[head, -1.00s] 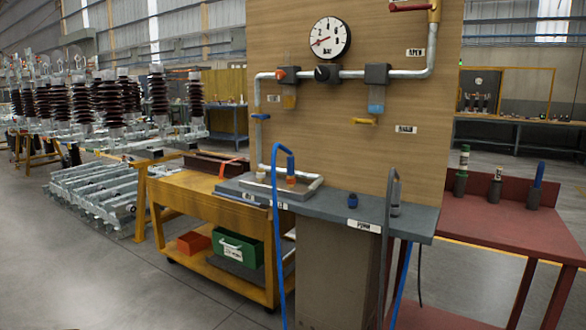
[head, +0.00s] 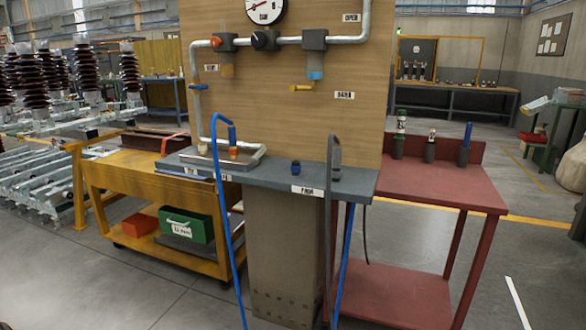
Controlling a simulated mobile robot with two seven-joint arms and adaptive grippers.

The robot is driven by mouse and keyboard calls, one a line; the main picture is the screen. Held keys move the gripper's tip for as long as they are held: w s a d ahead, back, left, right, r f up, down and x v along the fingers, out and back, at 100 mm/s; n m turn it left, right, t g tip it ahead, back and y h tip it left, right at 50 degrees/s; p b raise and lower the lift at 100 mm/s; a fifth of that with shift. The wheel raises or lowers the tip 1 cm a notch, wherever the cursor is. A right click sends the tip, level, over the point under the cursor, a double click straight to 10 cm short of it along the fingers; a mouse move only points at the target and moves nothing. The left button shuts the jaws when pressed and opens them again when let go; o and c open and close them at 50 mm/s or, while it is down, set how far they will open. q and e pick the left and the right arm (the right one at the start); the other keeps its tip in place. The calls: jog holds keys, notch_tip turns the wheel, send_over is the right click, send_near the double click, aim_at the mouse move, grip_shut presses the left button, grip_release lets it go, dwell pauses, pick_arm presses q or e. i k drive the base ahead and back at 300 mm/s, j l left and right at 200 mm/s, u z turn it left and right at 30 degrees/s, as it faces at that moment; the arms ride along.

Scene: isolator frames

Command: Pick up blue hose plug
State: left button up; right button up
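A small dark blue plug (head: 295,167) stands on the grey shelf (head: 266,173) below the wooden panel, near the middle of the head view. A blue hose (head: 222,210) rises from the floor in front of the shelf and bends over at the top. Its blue end (head: 232,134) points down over an orange fitting (head: 233,152); I cannot tell whether they are joined. Which blue part is the hose plug is not certain. Neither of my grippers is in view.
A grey hose (head: 329,210) hangs over the shelf's right part. A yellow cart (head: 130,176) stands left, holding a green box (head: 187,224) below. A red table (head: 440,188) with several upright tools stands right. Floor in front is clear.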

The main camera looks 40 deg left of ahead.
aim_at(232, 129)
jog(key=i+j, duration=0.1)
jog(key=j, duration=0.3)
jog(key=i+j+u, duration=0.15)
jog(key=j, duration=0.7)
jog(key=i+u, duration=0.05)
